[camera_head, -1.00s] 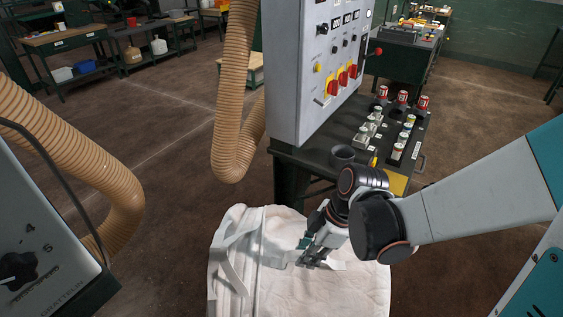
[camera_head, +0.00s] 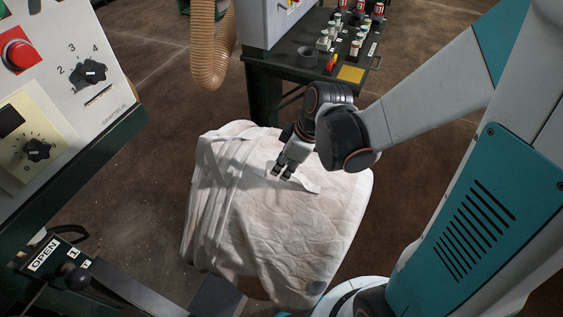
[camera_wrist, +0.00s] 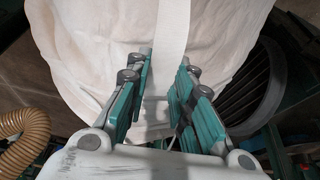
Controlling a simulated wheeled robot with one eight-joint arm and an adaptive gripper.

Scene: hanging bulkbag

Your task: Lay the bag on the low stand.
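The bag (camera_head: 275,225) is a large, creased off-white fabric bulk bag with pale straps (camera_head: 222,165) along its left and top. It fills the lower middle of the head view. My gripper (camera_head: 283,170) is at its upper face, by a pale strap. In the wrist view my gripper (camera_wrist: 168,75) has its two teal-padded fingers apart, and a strap (camera_wrist: 170,40) runs down from the bag (camera_wrist: 90,45) into the gap between them. I cannot tell whether the bag bears on anything. No low stand is clearly recognisable; a dark flat piece (camera_head: 217,297) shows under the bag's lower left edge.
A control cabinet (camera_head: 262,22) and dark bench (camera_head: 300,73) stand behind the bag, with a tan hose (camera_head: 210,50) beside them. A control panel (camera_head: 75,75) stands at the left, with an OPEN lever (camera_head: 75,275) below. Brown floor (camera_head: 140,190) is bare between panel and bag.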

